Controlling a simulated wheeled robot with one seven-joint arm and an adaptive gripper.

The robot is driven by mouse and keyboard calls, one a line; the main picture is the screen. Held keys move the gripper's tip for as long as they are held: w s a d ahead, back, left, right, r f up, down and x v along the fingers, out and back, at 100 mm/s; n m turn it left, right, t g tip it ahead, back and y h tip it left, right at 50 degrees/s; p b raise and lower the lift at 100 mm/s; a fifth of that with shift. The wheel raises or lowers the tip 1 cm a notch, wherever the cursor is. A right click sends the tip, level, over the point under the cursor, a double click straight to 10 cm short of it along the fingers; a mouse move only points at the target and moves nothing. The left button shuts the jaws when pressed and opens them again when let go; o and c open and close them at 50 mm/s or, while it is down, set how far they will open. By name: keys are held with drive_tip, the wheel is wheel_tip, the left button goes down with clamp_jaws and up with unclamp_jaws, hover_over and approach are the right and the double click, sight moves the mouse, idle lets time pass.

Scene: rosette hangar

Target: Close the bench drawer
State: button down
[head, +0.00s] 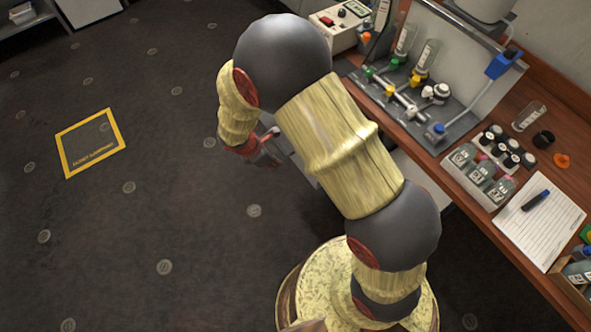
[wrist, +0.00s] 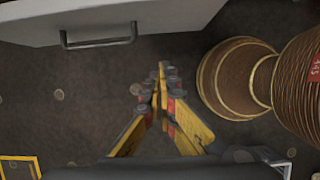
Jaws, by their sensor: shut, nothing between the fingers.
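The bench drawer shows in the wrist view as a pale front panel (wrist: 120,20) along the top, with a dark bar handle (wrist: 98,42). In the head view a pale strip of it (head: 303,172) shows beyond the bench edge, so it appears to stand out from the bench; most of it is hidden behind my arm. My gripper (wrist: 162,78) is shut and empty, with its fingertips over the floor, to the right of the handle and apart from it in the picture. In the head view my gripper (head: 268,150) is partly hidden beside the drawer.
The wooden bench (head: 490,225) runs along the right. A yellow floor square (head: 90,142) lies on open dark floor at left.

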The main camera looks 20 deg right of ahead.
drive_tip(key=w+d+f+b, duration=0.2)
drive_tip(key=d+f+b, duration=0.2)
drive_tip(key=d+f, duration=0.3)
drive_tip(key=shift+a+x, duration=0.25)
drive_tip(key=shift+x, duration=0.85)
drive_tip(key=shift+f, duration=0.1)
drive_tip(key=w+d+p, duration=0.2)
drive_tip(key=w+d, duration=0.1)
drive_tip(key=d, duration=0.7)
drive_tip(key=w+d+p, duration=0.3)
drive_tip(key=w+d, duration=0.1)
drive_tip(key=d, duration=0.6)
drive_tip(key=w+d+p, duration=0.3)
drive_tip(key=d, duration=0.8)
drive_tip(key=shift+w, duration=0.15)
drive_tip(key=shift+d, duration=0.1)
